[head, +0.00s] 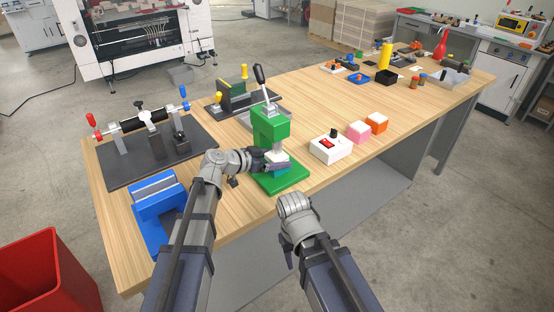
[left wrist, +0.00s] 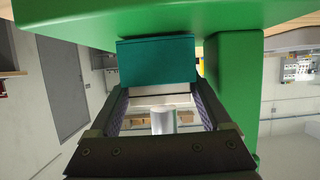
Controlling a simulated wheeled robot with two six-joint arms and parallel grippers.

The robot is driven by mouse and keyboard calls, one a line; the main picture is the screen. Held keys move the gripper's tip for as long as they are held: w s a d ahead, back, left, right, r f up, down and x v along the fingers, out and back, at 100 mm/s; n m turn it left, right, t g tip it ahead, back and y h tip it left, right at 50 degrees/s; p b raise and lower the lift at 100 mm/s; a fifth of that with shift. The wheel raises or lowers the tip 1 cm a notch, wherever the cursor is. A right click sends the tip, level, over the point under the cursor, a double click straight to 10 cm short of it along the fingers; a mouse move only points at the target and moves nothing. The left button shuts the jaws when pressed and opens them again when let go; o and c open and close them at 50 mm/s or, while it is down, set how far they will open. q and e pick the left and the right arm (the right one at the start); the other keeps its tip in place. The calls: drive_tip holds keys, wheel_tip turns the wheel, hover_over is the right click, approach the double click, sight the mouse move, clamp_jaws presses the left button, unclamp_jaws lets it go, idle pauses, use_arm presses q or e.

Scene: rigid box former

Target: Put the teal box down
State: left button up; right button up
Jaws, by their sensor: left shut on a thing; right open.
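The teal box (left wrist: 157,62) shows in the left wrist view against the green base of the press, between the ends of my left gripper's fingers (left wrist: 160,98). A white part lies beside its teal face. In the head view the box is mostly hidden by my left gripper (head: 276,166), which is shut on it inside the green press (head: 270,124). The press's grey ram (left wrist: 162,121) is close to the white part. I cannot tell whether the box touches the base. My right gripper (head: 297,205) is open in front of the table edge, its fingers mostly hidden.
A white box with a red panel (head: 331,146), a pink box (head: 359,132) and an orange box (head: 375,121) stand right of the press. A blue fixture (head: 157,199) and a dark roller stand (head: 150,150) are to the left. Bare wood lies between the press and the white box.

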use_arm(q)
drive_tip(key=shift+s+d, duration=0.1)
drive_tip(key=shift+d, duration=0.4)
drive_tip(key=shift+a, duration=0.3)
drive_tip(key=shift+f, duration=0.15)
drive_tip(key=shift+d+f, duration=0.1)
drive_tip(key=shift+f, duration=0.05)
drive_tip(key=o, duration=1.5)
use_arm(e)
drive_tip(key=shift+d+f, duration=0.2)
drive_tip(key=shift+d, duration=0.05)
use_arm(q)
drive_tip(key=shift+r, duration=0.2)
drive_tip(key=shift+r, duration=0.25)
drive_tip(key=shift+p+v, duration=2.35)
drive_tip(key=shift+v, duration=3.6)
use_arm(e)
drive_tip(key=shift+r, duration=2.45)
